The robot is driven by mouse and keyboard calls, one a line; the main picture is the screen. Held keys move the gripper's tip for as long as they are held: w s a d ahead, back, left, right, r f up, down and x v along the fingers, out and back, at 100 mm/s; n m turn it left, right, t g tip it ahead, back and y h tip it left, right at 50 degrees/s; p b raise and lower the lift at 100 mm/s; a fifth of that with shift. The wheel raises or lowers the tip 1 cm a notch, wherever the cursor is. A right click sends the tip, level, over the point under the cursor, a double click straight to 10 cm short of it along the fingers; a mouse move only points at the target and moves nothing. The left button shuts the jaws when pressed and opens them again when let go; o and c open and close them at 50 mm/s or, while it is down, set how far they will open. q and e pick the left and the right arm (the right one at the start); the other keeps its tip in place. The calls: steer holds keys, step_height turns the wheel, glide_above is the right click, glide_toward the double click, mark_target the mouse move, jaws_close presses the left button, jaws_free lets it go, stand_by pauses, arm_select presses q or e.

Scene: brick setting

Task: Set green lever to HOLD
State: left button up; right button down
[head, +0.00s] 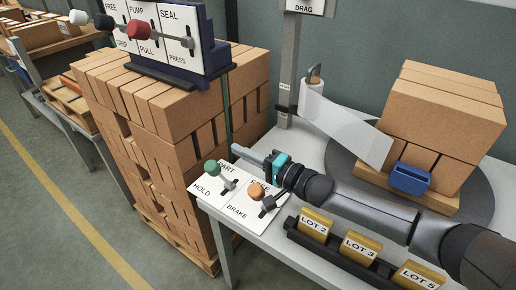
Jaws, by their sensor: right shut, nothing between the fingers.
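The green lever (212,168) is on a white plate at the left corner of the white table, its green ball knob up and to the left of its dark pivot. The word HOLD (209,190) is at the plate's lower left; a partly hidden word ending in "ART" is at the top. I cannot tell which word the lever is set to. My right gripper (237,149) comes in from the right, shut and empty, its fingertips above and to the right of the green knob, apart from it. My left gripper is not in view.
An orange lever (256,190) on a BRAKE plate stands close beside, under my right wrist. A rack of yellow LOT blocks (360,247) is in front of my arm. Wrapped bricks (440,110) stand behind it. A brick stack (160,110) rises left of the table.

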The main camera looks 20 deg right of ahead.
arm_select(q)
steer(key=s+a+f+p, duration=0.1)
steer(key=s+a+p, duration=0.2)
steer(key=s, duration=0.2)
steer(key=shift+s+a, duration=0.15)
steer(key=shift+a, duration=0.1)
arm_select(e)
steer(key=v, duration=1.2)
